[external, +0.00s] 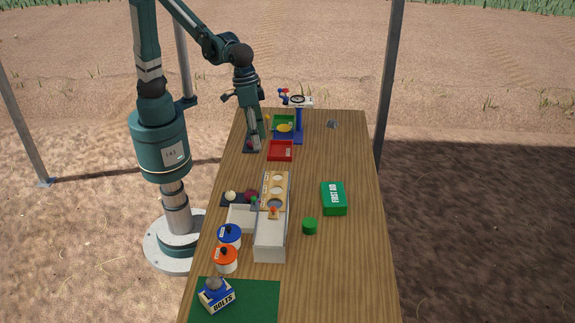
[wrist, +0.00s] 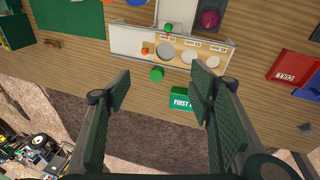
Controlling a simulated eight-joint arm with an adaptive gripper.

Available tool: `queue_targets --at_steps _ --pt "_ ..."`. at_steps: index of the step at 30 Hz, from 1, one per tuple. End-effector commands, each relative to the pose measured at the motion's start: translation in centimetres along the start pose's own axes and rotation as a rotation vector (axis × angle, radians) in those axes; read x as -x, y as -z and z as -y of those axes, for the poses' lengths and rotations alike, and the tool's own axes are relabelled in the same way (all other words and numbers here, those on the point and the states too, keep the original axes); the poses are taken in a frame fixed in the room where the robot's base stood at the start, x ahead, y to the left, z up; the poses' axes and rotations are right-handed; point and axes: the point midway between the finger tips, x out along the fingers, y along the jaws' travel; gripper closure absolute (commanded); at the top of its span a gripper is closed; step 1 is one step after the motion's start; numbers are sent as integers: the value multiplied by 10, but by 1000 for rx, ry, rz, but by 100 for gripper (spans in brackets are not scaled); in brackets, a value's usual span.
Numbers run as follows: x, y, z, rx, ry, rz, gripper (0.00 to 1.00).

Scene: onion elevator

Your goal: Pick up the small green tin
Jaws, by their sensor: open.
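The small green tin (external: 310,226) is a short green cylinder standing on the wooden table, right of the long white box and below the first aid box in the external view. In the wrist view the tin (wrist: 157,74) shows beyond and between my open fingers. My gripper (external: 253,147) points down over the far left part of the table, well away from the tin. In the wrist view my gripper (wrist: 160,86) has its two pads wide apart with nothing held between them.
The green first aid box (external: 334,198) lies close to the tin. A long white box (external: 270,243), a board with round holes (external: 264,190), blue-lidded (external: 229,237) and orange-lidded (external: 226,260) jars stand left. A red tray (external: 281,151) is near my gripper. The table's right side is mostly clear.

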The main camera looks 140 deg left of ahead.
Motion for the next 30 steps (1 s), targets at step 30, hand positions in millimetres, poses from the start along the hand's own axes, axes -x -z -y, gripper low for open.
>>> queue_targets --at_steps 30 --pt "-178 110 -36 423 126 116 47"
